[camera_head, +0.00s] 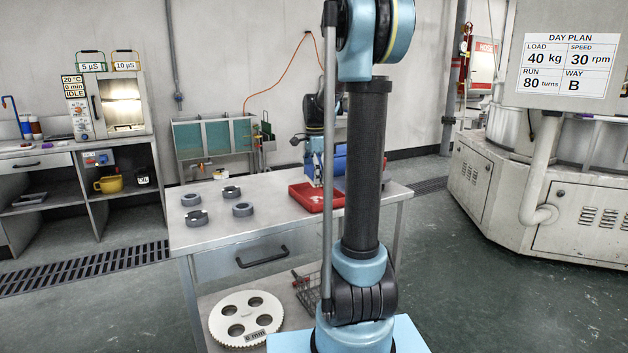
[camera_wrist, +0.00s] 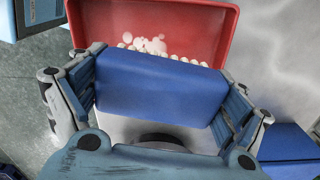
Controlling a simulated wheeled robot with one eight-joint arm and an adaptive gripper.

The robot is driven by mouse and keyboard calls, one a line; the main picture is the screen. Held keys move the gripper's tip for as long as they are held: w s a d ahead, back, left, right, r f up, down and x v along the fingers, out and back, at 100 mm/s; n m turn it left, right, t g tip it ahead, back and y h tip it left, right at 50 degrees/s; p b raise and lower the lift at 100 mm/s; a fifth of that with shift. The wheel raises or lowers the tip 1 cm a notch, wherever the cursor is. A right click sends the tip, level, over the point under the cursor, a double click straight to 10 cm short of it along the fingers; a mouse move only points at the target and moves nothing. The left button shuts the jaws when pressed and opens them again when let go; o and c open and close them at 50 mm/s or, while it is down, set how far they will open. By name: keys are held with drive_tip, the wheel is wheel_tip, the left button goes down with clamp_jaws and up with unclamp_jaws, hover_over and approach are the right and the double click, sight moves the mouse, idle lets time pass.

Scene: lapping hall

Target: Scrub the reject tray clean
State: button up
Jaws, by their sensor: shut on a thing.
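The red reject tray (camera_head: 304,195) lies on the worktable, and the wrist view shows its red floor and wall (camera_wrist: 200,22). My gripper (camera_wrist: 157,95) is shut on a blue block (camera_wrist: 150,85), seemingly a scrubbing brush, with one finger at each end. A row of whitish tufts or suds shows along the block's far edge. A few pale foam spots lie on the tray floor just beyond it. The block hides the near part of the tray, so contact cannot be told. In the head view my gripper (camera_head: 315,165) is over the tray, partly hidden by my arm.
A blue bin (camera_head: 340,163) stands behind the tray; a blue thing (camera_wrist: 287,145) shows at right in the wrist view. Several grey rings (camera_head: 232,191) sit on the worktable's left (camera_head: 265,212).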

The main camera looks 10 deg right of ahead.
drive_tip(key=shift+r, duration=0.1)
drive_tip(key=shift+r, duration=1.45)
